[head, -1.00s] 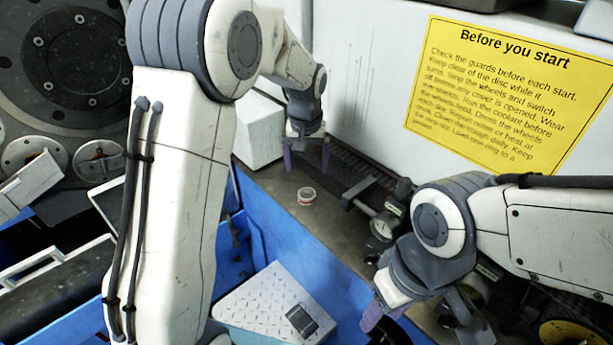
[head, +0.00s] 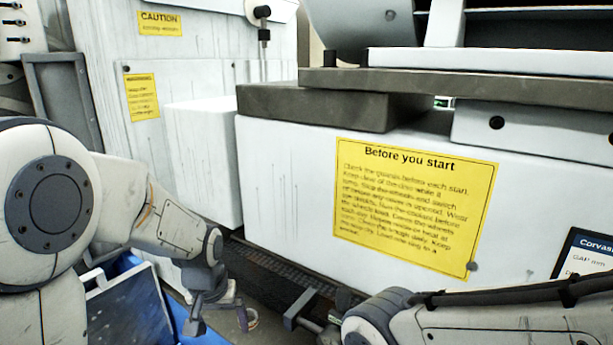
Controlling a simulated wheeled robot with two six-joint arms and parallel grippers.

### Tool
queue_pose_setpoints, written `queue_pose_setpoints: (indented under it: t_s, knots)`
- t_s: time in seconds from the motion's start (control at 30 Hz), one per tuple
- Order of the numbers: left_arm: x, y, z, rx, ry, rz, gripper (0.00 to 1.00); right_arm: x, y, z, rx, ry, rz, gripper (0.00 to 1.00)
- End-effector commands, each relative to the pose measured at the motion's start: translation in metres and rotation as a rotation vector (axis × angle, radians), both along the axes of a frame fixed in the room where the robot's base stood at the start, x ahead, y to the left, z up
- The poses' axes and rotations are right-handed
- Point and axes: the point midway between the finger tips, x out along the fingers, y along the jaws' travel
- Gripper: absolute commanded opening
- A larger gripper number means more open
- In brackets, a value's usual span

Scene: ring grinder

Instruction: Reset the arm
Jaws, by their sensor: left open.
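My left arm comes in from the left, and its gripper (head: 219,318) points down near the bottom edge, left of centre. Its two fingers are apart with nothing seen between them. A small ring (head: 252,319) shows just right of the right fingertip, over the grey bench; I cannot tell whether they touch. My right arm crosses the bottom right corner. Its gripper is below the picture edge and hidden.
The white machine body (head: 285,190) with a yellow "Before you start" sign (head: 415,205) stands behind. A white box (head: 203,160) juts out left of it. A dark grey slab (head: 320,106) lies above. A labelled panel (head: 590,258) is at the right.

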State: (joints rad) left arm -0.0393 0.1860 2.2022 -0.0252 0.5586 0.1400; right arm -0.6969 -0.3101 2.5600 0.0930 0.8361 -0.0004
Motion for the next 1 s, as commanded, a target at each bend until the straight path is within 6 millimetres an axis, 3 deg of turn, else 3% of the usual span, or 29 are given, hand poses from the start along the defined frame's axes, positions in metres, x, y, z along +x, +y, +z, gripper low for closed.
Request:
queue_pose_setpoints:
  t_s: [0.1, 0.37, 0.67, 0.9, 1.0]
  knots:
    - [-0.031, 0.005, -0.007, 0.002, -0.012, -0.025, 0.94, 0.0, 0.0, 0.0, 0.0, 0.0, 0.0, 0.5]
    - [-0.088, 0.011, -0.022, 0.011, -0.035, -0.077, 0.94, 0.0, 0.0, 0.0, 0.0, 0.0, 0.0, 0.5]
    - [-0.122, -0.055, 0.0, -0.009, 0.019, -0.308, 0.94, 0.0, 0.0, 0.0, 0.0, 0.0, 0.0, 0.5]
    - [-0.177, -0.106, 0.022, -0.022, 0.092, -0.552, 0.94, 0.0, 0.0, 0.0, 0.0, 0.0, 0.0, 0.5]
    - [-0.203, -0.119, 0.031, -0.023, 0.124, -0.647, 0.94, 0.0, 0.0, 0.0, 0.0, 0.0, 0.0, 0.5]
